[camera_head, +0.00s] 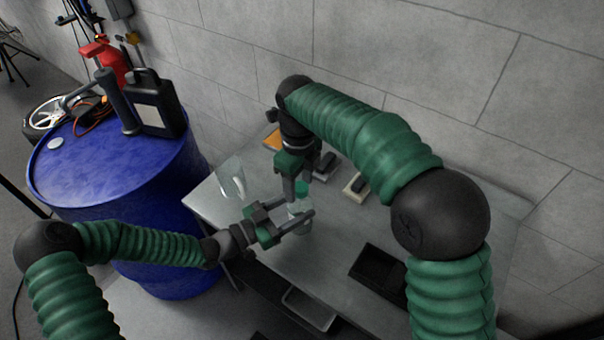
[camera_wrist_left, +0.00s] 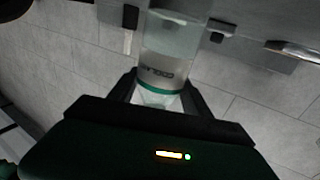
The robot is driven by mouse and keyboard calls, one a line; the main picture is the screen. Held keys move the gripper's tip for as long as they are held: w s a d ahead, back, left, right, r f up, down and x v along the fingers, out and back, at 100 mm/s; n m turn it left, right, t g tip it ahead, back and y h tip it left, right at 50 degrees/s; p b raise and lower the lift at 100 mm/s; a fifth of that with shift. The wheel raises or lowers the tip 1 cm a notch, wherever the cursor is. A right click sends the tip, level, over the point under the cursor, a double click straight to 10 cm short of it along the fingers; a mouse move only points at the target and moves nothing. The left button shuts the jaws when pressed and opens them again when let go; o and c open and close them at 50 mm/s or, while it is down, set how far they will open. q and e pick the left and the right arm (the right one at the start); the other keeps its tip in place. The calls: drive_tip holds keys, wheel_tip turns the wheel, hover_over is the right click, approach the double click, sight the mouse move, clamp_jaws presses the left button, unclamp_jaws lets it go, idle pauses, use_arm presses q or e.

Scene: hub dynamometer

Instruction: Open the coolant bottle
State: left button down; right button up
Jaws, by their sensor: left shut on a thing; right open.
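The coolant bottle (camera_head: 299,222) is a clear bottle with a green cap (camera_head: 302,187), upright at the table. My left gripper (camera_head: 296,221) comes in from the left and is shut on the bottle's body. In the left wrist view the bottle (camera_wrist_left: 170,55) lies between the two dark fingers, with dark lettering and a green band. My right gripper (camera_head: 295,188) points down from above at the cap, its jaws open. Whether its fingers touch the cap I cannot tell.
The grey table (camera_head: 335,240) also bears a clear jug (camera_head: 231,178), a black tray (camera_head: 379,272), an orange item (camera_head: 273,140) and small dark-topped blocks (camera_head: 356,186) at the back. A blue drum (camera_head: 110,185) with a black canister (camera_head: 155,105) stands left. A wall is behind.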

drive_tip(key=shift+s+a, duration=0.1)
drive_tip(key=shift+s, duration=0.05)
clamp_jaws()
